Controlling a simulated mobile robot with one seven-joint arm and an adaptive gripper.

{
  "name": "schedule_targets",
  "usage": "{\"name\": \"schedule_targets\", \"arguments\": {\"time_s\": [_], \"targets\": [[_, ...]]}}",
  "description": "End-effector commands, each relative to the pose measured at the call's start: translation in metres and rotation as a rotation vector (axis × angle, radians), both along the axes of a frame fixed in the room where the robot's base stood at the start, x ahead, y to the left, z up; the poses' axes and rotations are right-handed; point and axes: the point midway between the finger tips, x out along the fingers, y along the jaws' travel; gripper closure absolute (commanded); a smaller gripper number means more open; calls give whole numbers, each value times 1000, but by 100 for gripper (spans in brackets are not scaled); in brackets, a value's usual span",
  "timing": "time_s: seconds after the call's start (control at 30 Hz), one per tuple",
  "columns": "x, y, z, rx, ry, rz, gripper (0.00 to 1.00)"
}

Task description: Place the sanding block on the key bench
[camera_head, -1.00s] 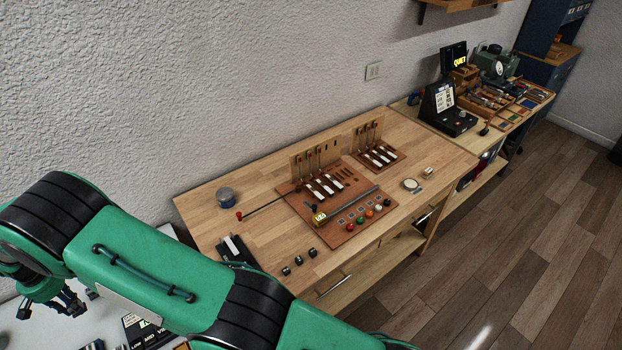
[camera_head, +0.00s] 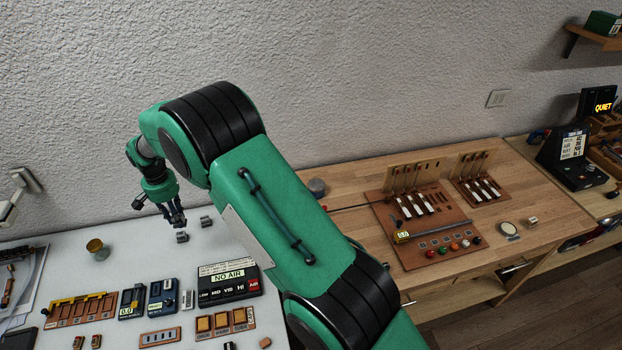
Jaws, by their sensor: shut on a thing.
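My gripper (camera_head: 176,218) hangs over the back of the white table, pointing down, to the left of the wooden bench. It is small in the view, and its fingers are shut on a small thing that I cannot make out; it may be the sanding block. I cannot identify the sanding block elsewhere. A wooden bench (camera_head: 540,196) stands at the right against the wall, with a brown board (camera_head: 425,255) bearing white keys. My arm hides the bench's left end.
A round dish (camera_head: 508,228) sits on the wooden bench. Its back right corner has bare wood. A black display unit (camera_head: 572,160) stands further right.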

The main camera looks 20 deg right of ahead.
Motion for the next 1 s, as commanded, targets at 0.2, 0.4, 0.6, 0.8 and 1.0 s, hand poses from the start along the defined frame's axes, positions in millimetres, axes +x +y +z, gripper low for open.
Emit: {"name": "schedule_targets", "arguments": {"time_s": [0.2, 0.4, 0.6, 0.8, 1.0], "targets": [[5, -84, -1, 0, 0, -164, 100], [-2, -166, -5, -1, 1, -335, 100], [-22, -246, -8, 0, 0, -508, 100], [-54, -322, -9, 0, 0, -685, 100], [-97, -392, -9, 1, 0, -867, 100]]}}
